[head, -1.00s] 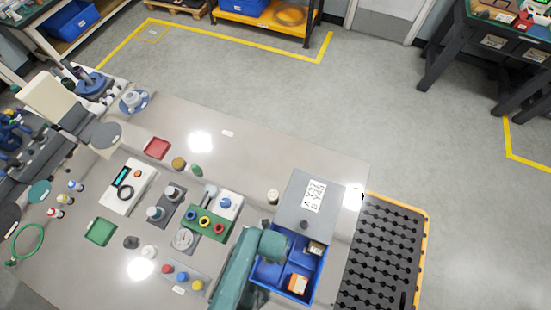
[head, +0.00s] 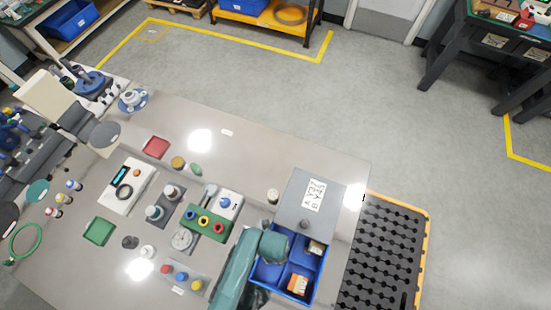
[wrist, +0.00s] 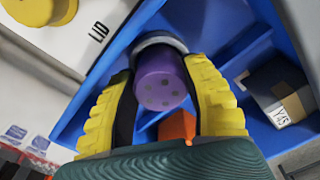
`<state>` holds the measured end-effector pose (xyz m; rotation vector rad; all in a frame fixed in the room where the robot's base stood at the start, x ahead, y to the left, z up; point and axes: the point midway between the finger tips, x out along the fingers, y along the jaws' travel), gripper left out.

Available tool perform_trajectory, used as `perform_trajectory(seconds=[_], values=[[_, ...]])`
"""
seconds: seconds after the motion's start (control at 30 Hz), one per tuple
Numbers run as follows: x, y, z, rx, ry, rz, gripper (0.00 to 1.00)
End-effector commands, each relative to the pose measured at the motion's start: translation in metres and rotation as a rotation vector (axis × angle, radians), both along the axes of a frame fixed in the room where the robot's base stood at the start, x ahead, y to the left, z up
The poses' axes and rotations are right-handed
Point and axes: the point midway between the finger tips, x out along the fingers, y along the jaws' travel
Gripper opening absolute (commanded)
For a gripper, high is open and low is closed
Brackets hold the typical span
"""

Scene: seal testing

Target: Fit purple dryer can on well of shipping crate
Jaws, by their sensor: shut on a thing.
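The purple dryer can (wrist: 160,88) is between the two yellow fingers of my gripper (wrist: 160,75) in the wrist view. The gripper is shut on its sides. The can's end with several dark dots faces the camera, and a pale grey ring shows at its far end. The can is over the inside of the blue shipping crate (wrist: 235,18). I cannot tell whether it touches the crate or sits in a well. In the head view, my arm covers the left part of the crate (head: 322,275) and hides the can and the gripper.
The crate holds an orange box (head: 298,284) and a dark box with a pale label (wrist: 280,92). Its grey lid (head: 296,205) stands open at the back. A green block with coloured rings (head: 210,222) is left of my arm. A black grated platform (head: 385,250) lies right.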

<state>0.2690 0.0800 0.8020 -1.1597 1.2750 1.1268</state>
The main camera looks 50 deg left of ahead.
Motion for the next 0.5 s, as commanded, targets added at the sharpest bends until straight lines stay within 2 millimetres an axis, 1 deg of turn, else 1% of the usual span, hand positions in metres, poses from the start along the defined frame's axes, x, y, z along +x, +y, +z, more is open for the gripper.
perform_trajectory(seconds=[0.5], values=[[0.000,0.000,-0.012,0.001,-0.001,0.000,0.08]])
